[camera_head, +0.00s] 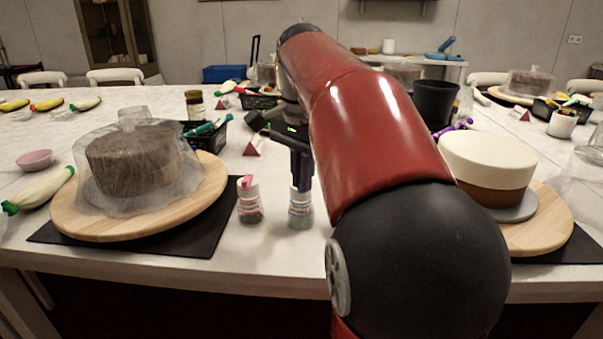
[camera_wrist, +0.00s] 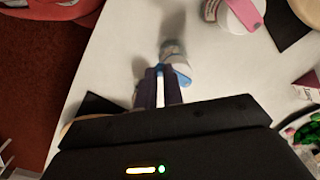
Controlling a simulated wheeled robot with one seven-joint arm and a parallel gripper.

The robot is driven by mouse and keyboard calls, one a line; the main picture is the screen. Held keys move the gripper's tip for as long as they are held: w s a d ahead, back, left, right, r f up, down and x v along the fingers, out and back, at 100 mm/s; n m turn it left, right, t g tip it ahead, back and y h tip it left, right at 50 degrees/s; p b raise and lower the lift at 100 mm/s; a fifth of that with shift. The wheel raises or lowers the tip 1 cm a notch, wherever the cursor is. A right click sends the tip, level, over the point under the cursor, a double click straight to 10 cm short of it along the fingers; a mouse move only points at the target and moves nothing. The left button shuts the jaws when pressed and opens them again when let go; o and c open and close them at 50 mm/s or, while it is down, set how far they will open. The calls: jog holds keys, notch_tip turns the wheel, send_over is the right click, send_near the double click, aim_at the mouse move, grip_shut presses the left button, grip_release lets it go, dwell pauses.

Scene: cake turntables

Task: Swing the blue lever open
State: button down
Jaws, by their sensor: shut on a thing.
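The blue lever (camera_wrist: 183,77) is on the lid of a clear shaker jar (camera_wrist: 172,50) in the wrist view, partly hidden by my fingers. The same jar (camera_head: 300,212) stands upright on the table in the head view, below my gripper, with its top hidden. My gripper (camera_wrist: 160,73) points at the jar's top. Its dark fingers are close together with a narrow pale gap, and blue shows at their tips. They appear shut on the blue lever. My gripper also shows in the head view (camera_head: 300,186). How far the lever is swung cannot be told.
A second shaker with a pink lever (camera_head: 249,202) stands just left of the jar. A wooden turntable (camera_head: 75,222) with a veiled brown cake (camera_head: 130,160) is at left. A cream-and-brown cake (camera_head: 487,165) is at right. A black basket (camera_head: 208,138) stands behind.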

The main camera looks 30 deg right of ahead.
jog(key=w+d+n, duration=0.2)
jog(key=d+n, duration=0.4)
jog(key=n, duration=1.2)
jog(key=shift+w+n, duration=0.15)
jog(key=shift+n, duration=0.15)
jog(key=shift+d, duration=0.15)
dwell(0.3)
jog(key=c, duration=1.5)
grip_release()
